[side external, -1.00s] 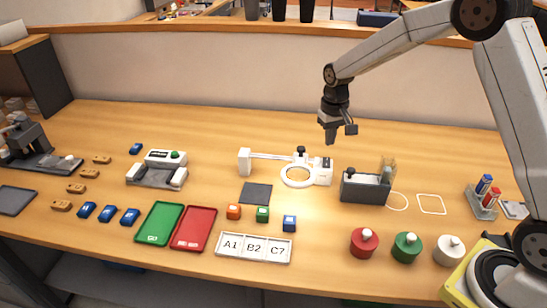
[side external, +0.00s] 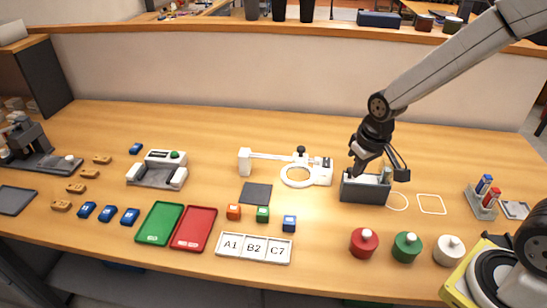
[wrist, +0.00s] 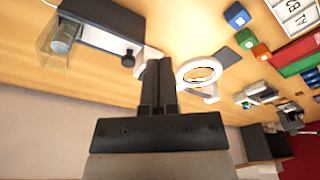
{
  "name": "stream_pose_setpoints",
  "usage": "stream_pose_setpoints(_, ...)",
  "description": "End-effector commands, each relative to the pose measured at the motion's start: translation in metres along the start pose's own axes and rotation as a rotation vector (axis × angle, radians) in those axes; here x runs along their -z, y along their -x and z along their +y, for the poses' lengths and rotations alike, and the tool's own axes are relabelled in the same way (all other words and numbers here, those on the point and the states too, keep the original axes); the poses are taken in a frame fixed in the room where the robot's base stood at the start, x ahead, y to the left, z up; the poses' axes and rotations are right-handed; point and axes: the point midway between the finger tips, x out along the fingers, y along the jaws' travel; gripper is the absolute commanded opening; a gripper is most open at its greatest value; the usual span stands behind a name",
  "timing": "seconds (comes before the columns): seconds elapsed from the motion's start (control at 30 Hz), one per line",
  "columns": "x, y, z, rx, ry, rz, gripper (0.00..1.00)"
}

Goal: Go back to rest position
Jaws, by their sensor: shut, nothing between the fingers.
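My gripper (side external: 355,170) is shut and empty. In the side view it hangs over the left end of a dark grey box-shaped station (side external: 365,191); I cannot tell whether it touches it. In the wrist view its two fingers (wrist: 158,64) lie together, with the station (wrist: 98,27) to their upper left. A white ring fixture (side external: 298,176) stands to the left of my gripper, and it also shows right of the fingers in the wrist view (wrist: 199,73).
Red (side external: 364,243), green (side external: 407,247) and white (side external: 449,250) round pieces stand at the front right. A small rack (side external: 483,203) is at the far right. Coloured cubes, a green tray (side external: 160,224) and a red tray (side external: 194,229) lie at the front left. The back of the table is clear.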

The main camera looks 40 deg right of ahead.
Motion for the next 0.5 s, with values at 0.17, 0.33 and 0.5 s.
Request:
stream_pose_setpoints(0.17, -0.039, 0.004, -0.006, 0.005, 0.044, 0.037, 0.0)
stream_pose_setpoints(0.33, -0.06, 0.005, -0.008, 0.008, 0.066, 0.059, 0.0)
stream_pose_setpoints(0.5, -0.066, 0.005, -0.008, 0.009, 0.073, 0.064, 0.0)
